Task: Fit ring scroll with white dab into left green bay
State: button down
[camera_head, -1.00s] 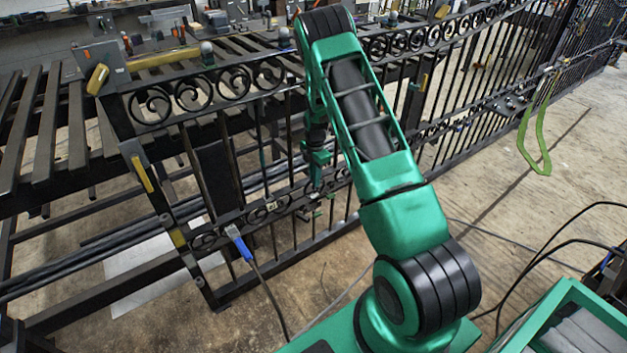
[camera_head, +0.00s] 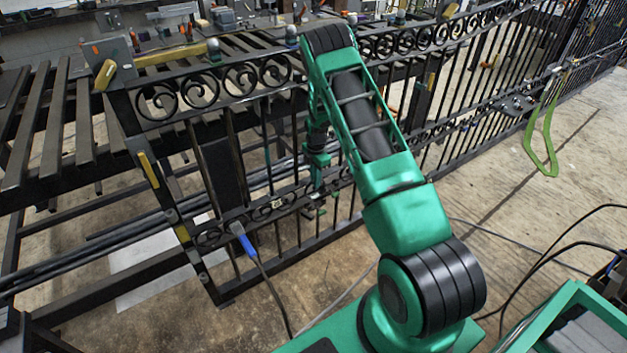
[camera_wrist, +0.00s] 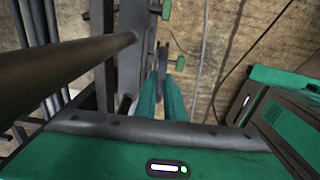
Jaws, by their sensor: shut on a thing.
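My gripper (camera_head: 316,190) is low at the front of the black gate (camera_head: 222,296), by its lower rail. In the wrist view my green fingers (camera_wrist: 161,97) are shut on a thin dark piece (camera_wrist: 163,58), seen nearly edge-on. I take it for the ring scroll, but its ring and any white dab cannot be made out. Small green marks (camera_wrist: 166,10) sit on or beside the dark rail (camera_wrist: 130,55) near it. I cannot tell which belong to the left green bay. In the head view my arm and gripper hide much of that spot.
A scroll on the lower rail bears a pale mark (camera_head: 277,204). A blue-handled tool with a cable (camera_head: 243,243) hangs at the gate's lower left. A bright green strap (camera_head: 541,145) hangs at right. A slatted black bench (camera_head: 50,140) stands behind. Floor in front is mostly clear.

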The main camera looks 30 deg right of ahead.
jog(key=shift+f, duration=1.4)
jog(key=shift+f, duration=1.45)
dwell(1.8)
jog(key=c, duration=1.8)
grip_release()
jog(key=shift+o, duration=0.2)
jog(key=shift+r, duration=3.65)
